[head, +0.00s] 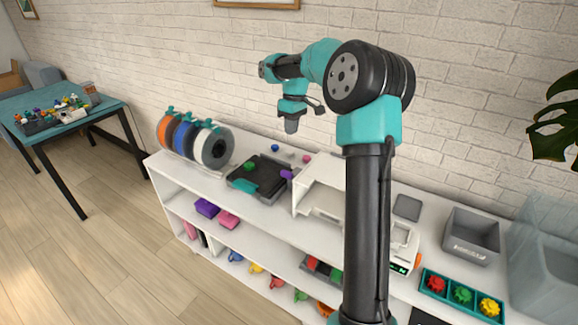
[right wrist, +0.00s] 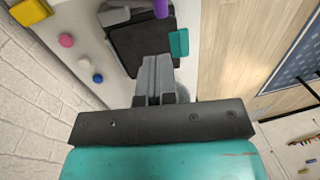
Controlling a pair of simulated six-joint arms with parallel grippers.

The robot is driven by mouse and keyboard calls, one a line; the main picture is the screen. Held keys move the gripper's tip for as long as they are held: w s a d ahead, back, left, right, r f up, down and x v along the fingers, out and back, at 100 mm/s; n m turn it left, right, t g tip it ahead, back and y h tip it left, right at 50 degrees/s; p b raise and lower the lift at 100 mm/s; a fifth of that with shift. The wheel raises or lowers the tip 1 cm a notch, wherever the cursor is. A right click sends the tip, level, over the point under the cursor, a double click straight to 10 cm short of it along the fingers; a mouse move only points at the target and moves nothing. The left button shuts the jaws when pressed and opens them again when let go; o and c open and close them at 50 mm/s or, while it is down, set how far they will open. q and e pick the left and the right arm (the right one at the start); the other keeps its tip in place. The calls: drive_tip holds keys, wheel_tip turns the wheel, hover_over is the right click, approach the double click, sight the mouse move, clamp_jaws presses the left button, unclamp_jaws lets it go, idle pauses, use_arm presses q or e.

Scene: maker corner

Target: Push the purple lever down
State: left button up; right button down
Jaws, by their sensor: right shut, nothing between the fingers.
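The purple lever (head: 286,174) sticks out at the right side of a dark flat device (head: 262,172) on the white shelf top. In the right wrist view the lever (right wrist: 161,8) shows only in part, at the top edge, beyond the fingertips. My right gripper (head: 291,126) is above and behind the device in the head view, pointing down, apart from the lever. Its grey fingers (right wrist: 156,62) are shut and empty in the wrist view, with the dark device plate beyond them. My left gripper is not in view.
A teal tab (head: 243,186) is on the device's front edge. Filament spools (head: 213,147) stand to its left and a white box-like machine (head: 322,185) to its right. Small coloured knobs (head: 274,148) are behind the device, near the brick wall.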

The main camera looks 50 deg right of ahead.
sight(286, 172)
drive_tip(key=f, duration=0.4)
drive_tip(key=a+f, duration=0.1)
drive_tip(key=f, duration=0.4)
drive_tip(key=a+f, duration=0.1)
drive_tip(key=f, duration=0.4)
drive_tip(key=shift+s+a, duration=0.15)
drive_tip(key=shift+a, duration=0.15)
